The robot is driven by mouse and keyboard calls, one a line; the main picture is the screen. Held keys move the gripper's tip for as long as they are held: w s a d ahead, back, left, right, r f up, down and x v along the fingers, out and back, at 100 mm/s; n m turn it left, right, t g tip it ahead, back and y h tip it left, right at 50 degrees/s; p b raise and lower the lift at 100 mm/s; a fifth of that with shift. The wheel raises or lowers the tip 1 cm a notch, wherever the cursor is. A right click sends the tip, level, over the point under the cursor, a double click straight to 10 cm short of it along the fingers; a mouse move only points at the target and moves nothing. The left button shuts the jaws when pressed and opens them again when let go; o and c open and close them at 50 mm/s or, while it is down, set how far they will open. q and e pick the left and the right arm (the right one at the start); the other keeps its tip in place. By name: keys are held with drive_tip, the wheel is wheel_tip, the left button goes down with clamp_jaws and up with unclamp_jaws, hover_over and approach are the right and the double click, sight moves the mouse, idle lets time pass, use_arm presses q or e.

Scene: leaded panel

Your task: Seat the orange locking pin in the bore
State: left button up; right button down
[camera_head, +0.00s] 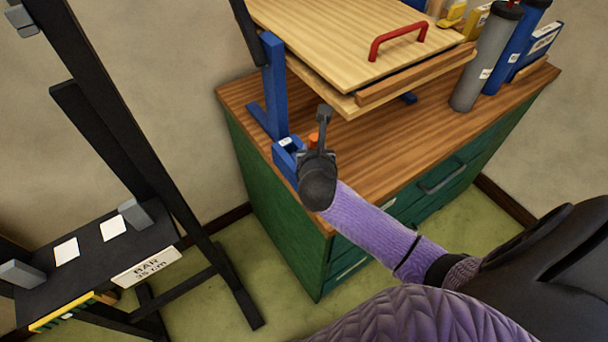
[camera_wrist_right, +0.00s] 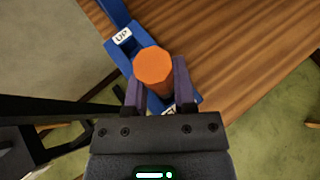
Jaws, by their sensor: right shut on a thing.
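The orange locking pin (camera_wrist_right: 153,70) is between the two fingers of my right gripper (camera_wrist_right: 158,92), which is shut on it. In the head view only a little of the pin (camera_head: 313,139) shows beside my right gripper (camera_head: 319,146). A blue fixture (camera_head: 284,157) stands at the table's left corner, with an upright post and a lower block. In the wrist view the blue fixture (camera_wrist_right: 118,52), with a label reading UP, lies behind and below the pin. The bore is hidden, so I cannot tell whether the pin is in it. My left gripper is out of view.
A wooden panel (camera_head: 345,35) with a red handle (camera_head: 398,40) is raised over the wooden worktop (camera_head: 400,135). Grey and blue cylinders (camera_head: 487,60) stand at the right back. A black rack (camera_head: 100,245) labelled BAR 35 cm stands at the left.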

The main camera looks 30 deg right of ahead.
wheel_tip(320, 180, down, 5)
drive_tip(key=shift+f+b, duration=0.2)
drive_tip(key=shift+b, duration=0.95)
drive_tip(key=shift+r, duration=0.2)
drive_tip(key=shift+f, duration=0.1)
drive_tip(key=c, duration=0.8)
unclamp_jaws()
drive_tip(key=shift+o, duration=1.8)
